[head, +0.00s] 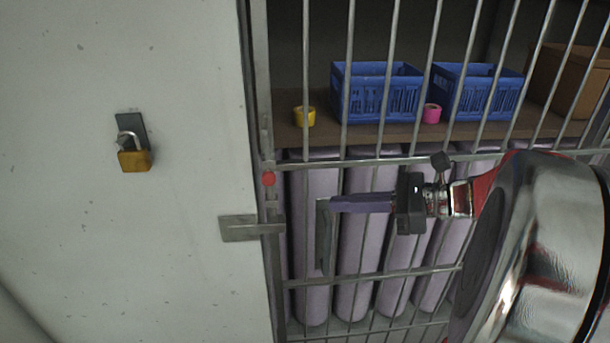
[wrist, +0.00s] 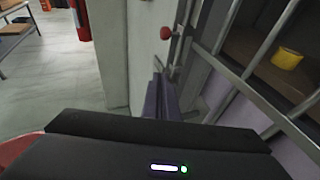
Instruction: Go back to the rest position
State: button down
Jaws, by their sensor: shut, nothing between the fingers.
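My gripper (head: 333,203) is in front of the barred door in the head view, reaching in from the right. Its purple fingers are together and hold nothing. The fingertips are close to an upright grey handle (head: 323,250) on the door; I cannot tell whether they touch it. In the wrist view the shut fingers (wrist: 160,88) point towards the door's edge and the pale wall. The barred door (head: 365,163) looks closed against the wall, with a metal latch plate (head: 245,229) across the joint.
A brass padlock (head: 135,160) hangs on the pale wall (head: 190,90). A red knob (head: 268,179) sits by the door edge. Behind the bars are blue crates (head: 375,92), yellow tape (head: 304,117), pink tape (head: 432,114) and lilac rolls (head: 313,240). Open floor (wrist: 60,80) shows left in the wrist view.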

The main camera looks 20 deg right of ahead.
jog(key=s+a+f+n+g+h, duration=0.2)
jog(key=s+f+n+g+h, duration=0.5)
jog(key=f+n, duration=0.65)
jog(key=s+a+r+n+t+h, duration=0.1)
jog(key=a+r+n+h, duration=0.1)
jog(key=a+n, duration=0.3)
jog(key=s+a+r+n+t+h, duration=0.2)
jog(key=a+r+n, duration=0.1)
jog(key=a+n, duration=0.2)
jog(key=shift+s+a+r+n, duration=0.15)
jog(key=shift+s+a+n, duration=0.2)
jog(key=shift+n, duration=0.9)
